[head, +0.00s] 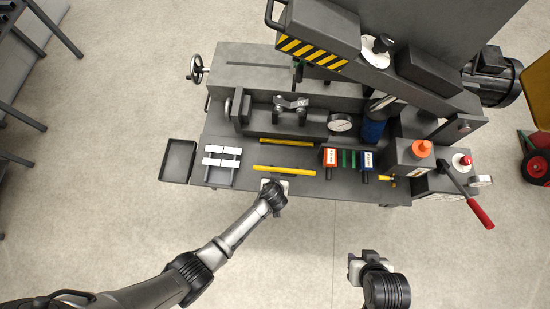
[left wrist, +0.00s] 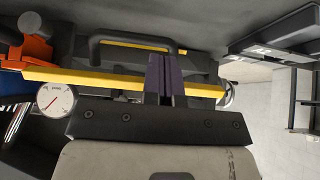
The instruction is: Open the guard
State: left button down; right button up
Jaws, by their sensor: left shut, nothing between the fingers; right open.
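My right gripper (head: 362,264) is open and empty, away from the bench.
The bench (head: 225,125) holds a dial gauge (head: 340,122), white blocks (head: 222,156), yellow strips (head: 284,170) and red and blue blocks. A red-handled lever (head: 480,213) sticks out at the right. A tray (head: 178,160) is at the left. The front floor is clear.

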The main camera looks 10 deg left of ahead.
pick_arm(q)
jog(key=p+v, duration=0.4)
jog(key=v, duration=0.2)
jog(key=shift+s+f+p, duration=0.2)
jog(key=shift+s+p, duration=0.1)
jog(key=shift+s, duration=0.2)
